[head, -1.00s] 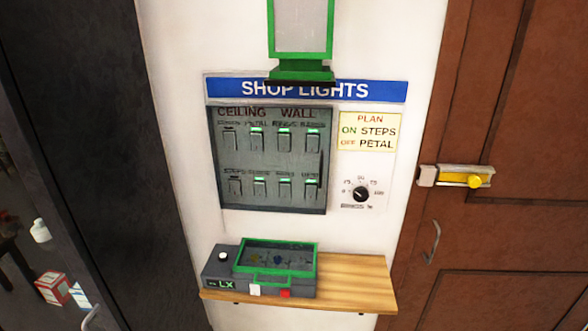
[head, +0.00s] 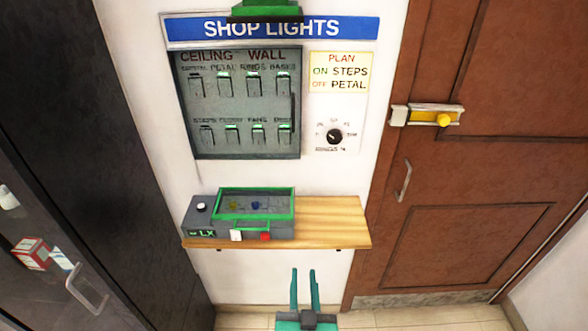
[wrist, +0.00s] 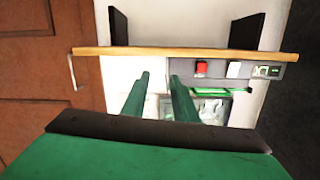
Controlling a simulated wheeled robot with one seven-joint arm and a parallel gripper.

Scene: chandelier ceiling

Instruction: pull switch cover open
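The SHOP LIGHTS switch panel (head: 190,148) is on the white wall in the head view, with two rows of switches under CEILING and WALL. A grey see-through cover seems to lie flat over it, with a dark upright bar (head: 293,112), like a handle, at its right side. My gripper (head: 303,272) is low in the head view, below the panel and the shelf, fingers pointing up. In the wrist view its green fingers (wrist: 159,78) are apart with nothing between them. The panel cannot be made out clearly in the wrist view.
A wooden shelf (head: 335,220), also in the wrist view (wrist: 180,53), juts out below the panel. On it sits a grey LX box (head: 208,222) with a green-framed lid. A dial (head: 335,135) and plan note (head: 340,72) are right of the panel. A brown door (head: 470,170) stands right.

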